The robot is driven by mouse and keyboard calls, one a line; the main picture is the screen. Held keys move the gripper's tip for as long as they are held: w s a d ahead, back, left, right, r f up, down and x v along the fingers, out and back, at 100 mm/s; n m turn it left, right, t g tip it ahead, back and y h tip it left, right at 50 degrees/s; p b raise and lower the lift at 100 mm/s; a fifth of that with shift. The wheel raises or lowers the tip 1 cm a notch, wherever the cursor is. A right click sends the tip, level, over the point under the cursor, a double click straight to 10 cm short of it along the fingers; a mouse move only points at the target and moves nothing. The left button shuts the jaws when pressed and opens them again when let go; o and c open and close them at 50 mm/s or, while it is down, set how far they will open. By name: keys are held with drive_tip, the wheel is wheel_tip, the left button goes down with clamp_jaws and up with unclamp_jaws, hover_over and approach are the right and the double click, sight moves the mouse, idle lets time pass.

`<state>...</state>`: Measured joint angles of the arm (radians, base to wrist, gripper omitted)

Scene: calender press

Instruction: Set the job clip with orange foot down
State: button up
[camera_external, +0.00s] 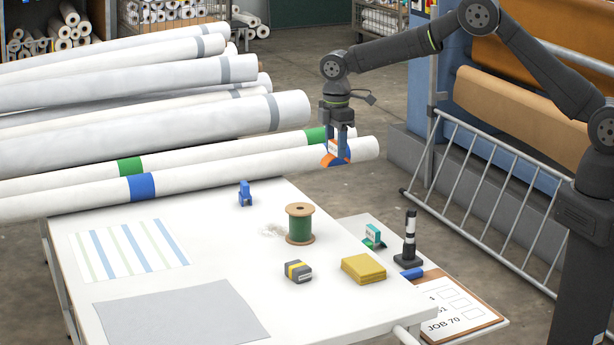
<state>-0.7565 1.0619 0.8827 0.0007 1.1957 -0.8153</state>
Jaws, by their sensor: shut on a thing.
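My gripper (337,148) points down and is shut on the job clip with the orange foot (335,159). The clip hangs in the air, in front of the ends of the two lowest rolls in the picture. It shows white and orange, with a little blue at its lower right; the fingers partly cover it. I cannot tell whether it touches the roll behind it. A blue clip (244,193) stands on the white table (220,235).
White rolls (160,134) fill the back; a rail (480,200) stands right.

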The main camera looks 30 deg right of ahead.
drive_tip(key=s+a+r, duration=0.3)
drive_tip(key=a, duration=0.3)
drive_tip(key=s+a+f, duration=0.1)
drive_tip(key=a+f, duration=0.1)
drive_tip(key=a, duration=0.1)
drive_tip(key=s+a+f, duration=0.2)
drive_tip(key=a, duration=0.1)
drive_tip(key=s+a+f, duration=0.1)
drive_tip(key=a+f, duration=0.1)
drive_tip(key=a, duration=0.2)
drive_tip(key=shift+s+f, duration=0.15)
drive_tip(key=shift+s, duration=0.05)
drive_tip(key=shift+f, duration=2)
drive_tip(key=shift+f, duration=0.1)
drive_tip(key=o, duration=0.9)
drive_tip(key=shift+o, duration=0.2)
wheel_tip(320, 180, up, 12)
